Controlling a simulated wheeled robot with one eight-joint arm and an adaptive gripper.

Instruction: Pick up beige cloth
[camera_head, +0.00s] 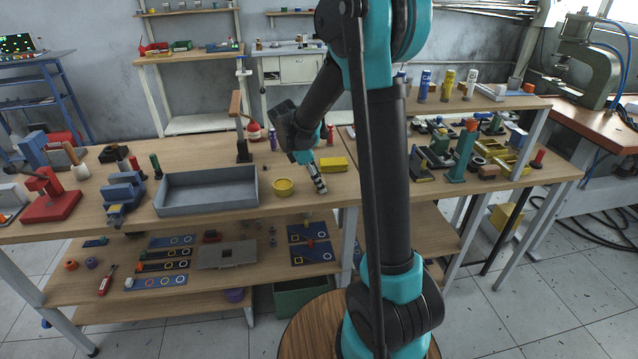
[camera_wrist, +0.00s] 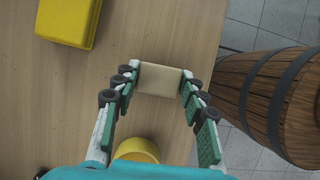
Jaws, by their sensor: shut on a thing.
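The beige cloth (camera_wrist: 160,79) is a small folded block between my gripper's two fingers in the wrist view. My gripper (camera_wrist: 158,85) is shut on it, with a fingertip against each side. The cloth is over the wooden table (camera_wrist: 150,35); I cannot tell whether it touches the top. In the head view my gripper (camera_head: 320,188) points down near the table's front edge, and the cloth cannot be made out there.
A grey tray (camera_head: 207,205) is farther left. In the wrist view a wooden barrel (camera_wrist: 262,100) stands past the table edge.

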